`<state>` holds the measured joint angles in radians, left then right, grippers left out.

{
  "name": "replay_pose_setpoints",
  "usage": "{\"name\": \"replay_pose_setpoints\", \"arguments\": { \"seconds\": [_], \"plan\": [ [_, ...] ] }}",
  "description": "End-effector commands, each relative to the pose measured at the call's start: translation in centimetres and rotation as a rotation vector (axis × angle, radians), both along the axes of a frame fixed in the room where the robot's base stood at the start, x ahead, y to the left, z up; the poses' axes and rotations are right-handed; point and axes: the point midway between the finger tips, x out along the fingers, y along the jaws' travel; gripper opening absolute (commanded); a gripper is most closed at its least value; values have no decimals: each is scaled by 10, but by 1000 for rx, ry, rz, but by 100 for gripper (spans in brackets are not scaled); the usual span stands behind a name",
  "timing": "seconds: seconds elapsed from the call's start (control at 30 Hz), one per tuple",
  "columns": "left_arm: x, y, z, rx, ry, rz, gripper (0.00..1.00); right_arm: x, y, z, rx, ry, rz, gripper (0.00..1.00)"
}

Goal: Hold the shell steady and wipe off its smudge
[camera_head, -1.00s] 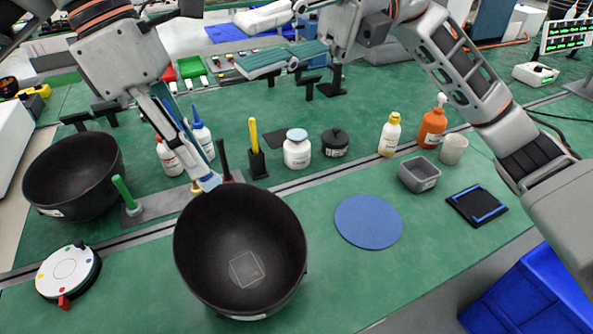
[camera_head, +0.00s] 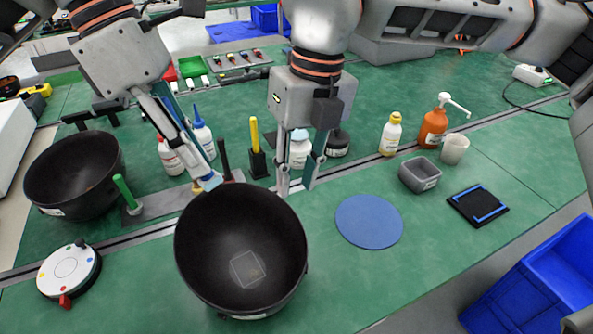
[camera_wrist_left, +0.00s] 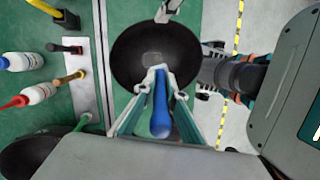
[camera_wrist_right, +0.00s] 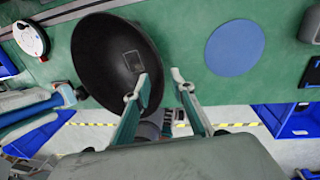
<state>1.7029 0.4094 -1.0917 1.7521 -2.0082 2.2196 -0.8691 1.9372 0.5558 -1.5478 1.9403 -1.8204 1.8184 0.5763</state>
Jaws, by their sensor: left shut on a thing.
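The shell is a black bowl (camera_head: 215,248) at the front middle of the green bench, its open side facing up. A faint pale square (camera_head: 247,268) marks its inner wall, with a small brownish smudge (camera_head: 255,273) at its lower right. My left gripper (camera_head: 205,183) is shut on a blue-and-white tool (camera_wrist_left: 160,118), held at the shell's back rim; the tool's exact form is unclear. My right gripper (camera_head: 296,187) is open and empty, pointing down beside the shell's back right rim. In the right wrist view its left finger overlaps the shell's edge.
A second black bowl (camera_head: 75,165) stands at the left, above a round white dial (camera_head: 68,270). Several bottles and a yellow-handled tool (camera_head: 255,135) stand behind. A blue disc (camera_head: 369,221), a grey tray (camera_head: 420,174) and a black pad (camera_head: 478,205) lie to the right.

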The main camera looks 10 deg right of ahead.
Motion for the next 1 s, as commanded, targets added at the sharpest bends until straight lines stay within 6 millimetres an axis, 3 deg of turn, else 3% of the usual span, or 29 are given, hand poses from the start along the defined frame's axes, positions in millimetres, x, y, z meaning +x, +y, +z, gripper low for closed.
{"name": "replay_pose_setpoints", "arguments": {
  "seconds": [0.6, 1.0],
  "plan": [
    [0, 0, 0, 0, 0, 0, 0, -5, 15, -96, 2, 6, 3, 24],
    [0, 0, 0, 0, 0, 0, 0, -5, 17, -113, 3, 3, 3, 24]
  ]
}}
